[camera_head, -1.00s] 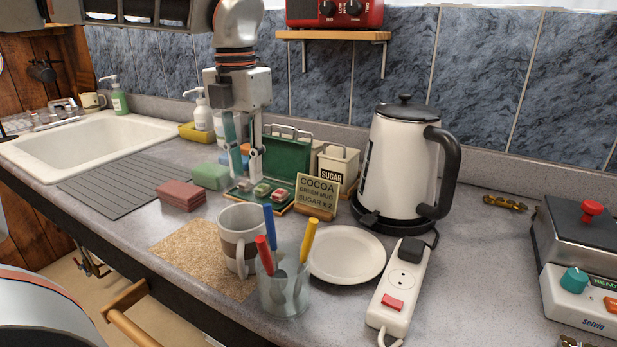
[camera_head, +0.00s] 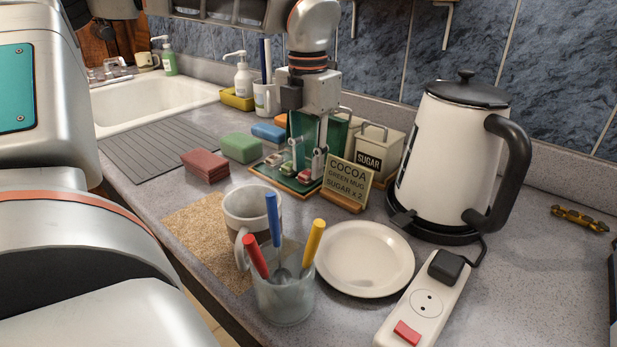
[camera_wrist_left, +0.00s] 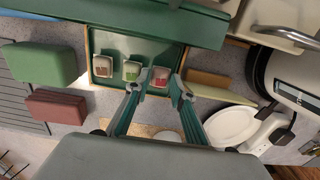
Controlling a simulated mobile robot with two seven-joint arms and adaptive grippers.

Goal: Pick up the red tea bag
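The red tea bag (camera_wrist_left: 160,78) lies at the right end of a row of tea bags in the open green tea box (camera_wrist_left: 103,88). The brown tea bag (camera_wrist_left: 103,66) and the green tea bag (camera_wrist_left: 132,71) lie to its left. My left gripper (camera_wrist_left: 162,82) is open and points down, its fingertips either side of the red bag with small gaps. In the head view my left gripper (camera_head: 306,158) is low over the green tea box (camera_head: 262,171), and its fingers partly hide the bags. My right gripper is not in view.
The sign (camera_head: 347,180) and sugar canister (camera_head: 381,148) stand close right of the box, with the kettle (camera_head: 455,160) beyond. Green (camera_head: 240,147) and red (camera_head: 204,165) sponges lie left. The mug (camera_head: 250,208), glass (camera_head: 285,300) and plate (camera_head: 365,258) are in front.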

